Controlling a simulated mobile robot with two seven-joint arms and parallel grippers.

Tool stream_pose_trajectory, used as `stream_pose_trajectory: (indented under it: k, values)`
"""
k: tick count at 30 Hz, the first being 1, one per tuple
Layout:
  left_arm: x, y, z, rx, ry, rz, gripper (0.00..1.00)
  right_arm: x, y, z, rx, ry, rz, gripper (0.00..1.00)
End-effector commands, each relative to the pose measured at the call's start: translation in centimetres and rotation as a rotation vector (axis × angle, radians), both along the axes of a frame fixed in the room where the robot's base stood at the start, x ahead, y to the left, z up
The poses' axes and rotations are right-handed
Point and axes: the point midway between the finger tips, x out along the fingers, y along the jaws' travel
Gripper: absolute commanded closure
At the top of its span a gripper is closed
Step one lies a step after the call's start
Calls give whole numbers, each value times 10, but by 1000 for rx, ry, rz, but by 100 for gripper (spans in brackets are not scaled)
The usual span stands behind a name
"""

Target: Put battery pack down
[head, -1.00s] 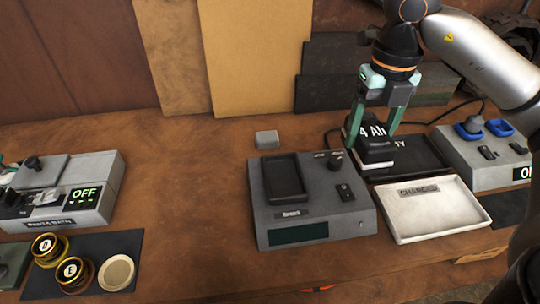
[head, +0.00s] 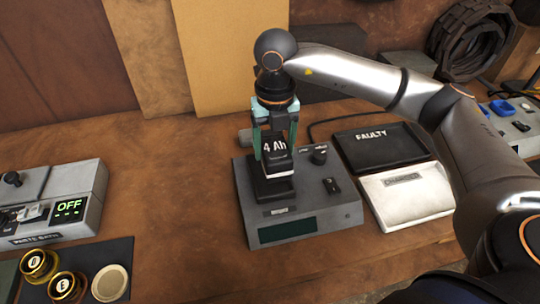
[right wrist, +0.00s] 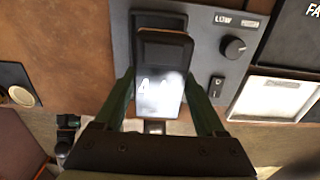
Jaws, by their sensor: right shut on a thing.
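The battery pack (head: 275,160) is a dark block with a white "4 Ah" label. My right gripper (head: 274,150) is shut on its sides, the green fingers pointing down. The pack stands over the recessed bay of the grey tester (head: 305,219), and its lower end appears to be at or in the bay. I cannot tell whether it rests on the bottom. In the right wrist view the pack (right wrist: 160,75) lies between the two fingers, over the tester's panel (right wrist: 206,60). My left gripper is not in view.
Right of the tester are a black "FAULTY" tray (head: 380,147) and a white "CHARGED" tray (head: 406,192), both empty. Bare bench lies between.

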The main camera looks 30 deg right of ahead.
Motion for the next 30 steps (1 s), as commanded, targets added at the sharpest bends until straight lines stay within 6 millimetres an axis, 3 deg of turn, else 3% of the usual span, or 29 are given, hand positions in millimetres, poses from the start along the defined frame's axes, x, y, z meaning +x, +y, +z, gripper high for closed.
stream_pose_trajectory:
  k: [11,26,27,30]
  values:
    - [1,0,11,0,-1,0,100,6,7,-38,0,-2,1,100]
    - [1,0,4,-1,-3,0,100,6,7,-48,0,-2,0,100]
    - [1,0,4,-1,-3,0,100,5,7,-48,0,-1,0,26]
    - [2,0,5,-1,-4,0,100,5,7,-48,0,0,1,14]
